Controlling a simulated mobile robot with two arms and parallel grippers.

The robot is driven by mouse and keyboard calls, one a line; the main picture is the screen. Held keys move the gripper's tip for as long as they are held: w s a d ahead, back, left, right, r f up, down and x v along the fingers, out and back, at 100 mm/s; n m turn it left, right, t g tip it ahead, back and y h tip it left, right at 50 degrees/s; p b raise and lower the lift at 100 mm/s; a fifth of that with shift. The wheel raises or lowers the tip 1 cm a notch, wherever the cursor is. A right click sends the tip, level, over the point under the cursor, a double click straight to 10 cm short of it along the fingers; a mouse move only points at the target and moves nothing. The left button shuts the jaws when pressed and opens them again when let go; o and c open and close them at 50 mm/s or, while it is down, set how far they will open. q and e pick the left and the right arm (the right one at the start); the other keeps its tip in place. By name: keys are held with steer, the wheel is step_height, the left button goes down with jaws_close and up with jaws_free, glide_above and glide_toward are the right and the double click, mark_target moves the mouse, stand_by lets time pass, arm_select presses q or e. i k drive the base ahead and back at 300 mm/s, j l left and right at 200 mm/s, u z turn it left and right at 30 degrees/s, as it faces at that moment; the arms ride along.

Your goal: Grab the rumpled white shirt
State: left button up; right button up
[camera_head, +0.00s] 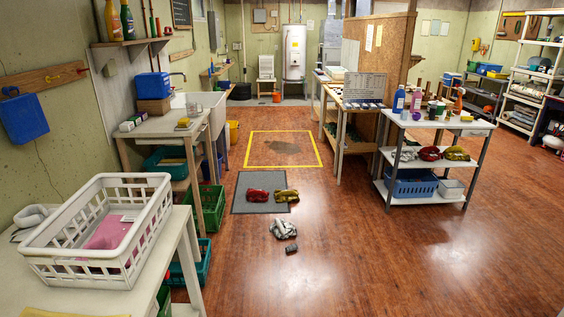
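A rumpled white or pale grey cloth (283,229), which looks like the shirt, lies crumpled on the wooden floor near the middle. A small dark grey cloth (291,249) lies just in front of it. Another rumpled pale cloth (405,154) lies on the middle shelf of the white cart at the right, beside a red and a yellow one. A pale rolled cloth (31,217) lies behind the white laundry basket at the left. I cannot tell for certain which is the shirt. Neither of my grippers is in view.
A grey mat (258,207) holds a red cloth (257,194) and a yellow one (287,196). The white basket (78,268) stands on a table at the left. The white cart (440,124) stands at the right. The floor at the front and right is clear.

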mark_target(281, 229)
steer(key=i, duration=2.05)
